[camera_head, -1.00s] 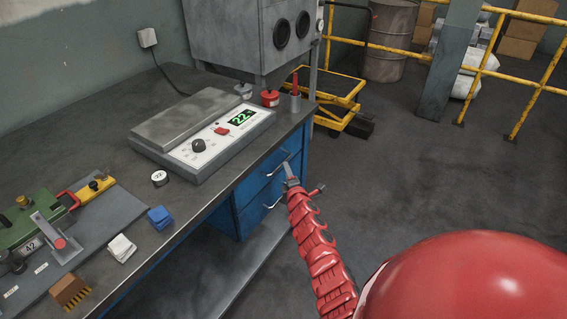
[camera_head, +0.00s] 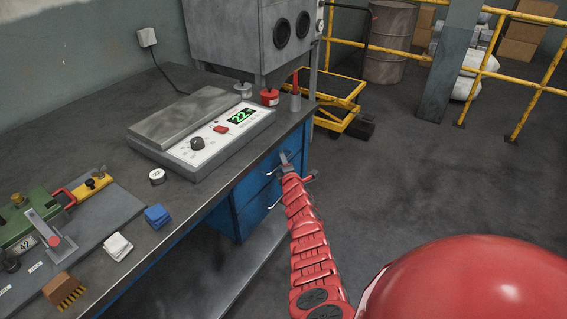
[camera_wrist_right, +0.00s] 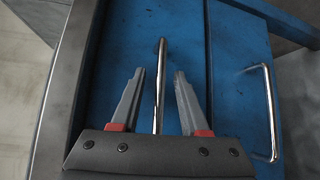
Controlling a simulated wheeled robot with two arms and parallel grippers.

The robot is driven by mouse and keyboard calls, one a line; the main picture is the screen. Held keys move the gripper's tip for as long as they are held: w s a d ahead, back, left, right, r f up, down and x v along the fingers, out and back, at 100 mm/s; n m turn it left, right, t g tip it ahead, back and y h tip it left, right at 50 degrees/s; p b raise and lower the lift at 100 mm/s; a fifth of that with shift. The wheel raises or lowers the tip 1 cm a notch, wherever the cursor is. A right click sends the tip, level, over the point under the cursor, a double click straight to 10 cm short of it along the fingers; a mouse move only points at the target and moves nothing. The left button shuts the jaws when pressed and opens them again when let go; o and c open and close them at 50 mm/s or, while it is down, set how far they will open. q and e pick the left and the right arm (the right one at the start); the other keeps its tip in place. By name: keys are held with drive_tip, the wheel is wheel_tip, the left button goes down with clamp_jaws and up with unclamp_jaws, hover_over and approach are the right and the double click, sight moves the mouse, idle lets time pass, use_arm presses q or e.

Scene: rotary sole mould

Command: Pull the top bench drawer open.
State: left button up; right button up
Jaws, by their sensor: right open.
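The top bench drawer (camera_head: 250,186) is a blue front under the bench top and looks closed. Its bar handle (camera_wrist_right: 160,85) shows in the right wrist view, running lengthwise between my fingers. My right gripper (camera_head: 286,159) is at this handle, coming from the front of the bench. In the right wrist view the gripper (camera_wrist_right: 162,80) is open, one grey finger on each side of the bar, with a gap on both sides. In the head view the gripper partly hides the handle. My left gripper is not in view.
A lower drawer with its own handle (camera_wrist_right: 270,110) sits beneath. On the bench top (camera_head: 118,160) stand a control box (camera_head: 215,135) with a green display, a green fixture (camera_head: 35,222) and small blocks. A yellow cart (camera_head: 335,95) stands beyond the bench. The floor to the right is clear.

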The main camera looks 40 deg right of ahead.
clamp_jaws()
idle(1.4)
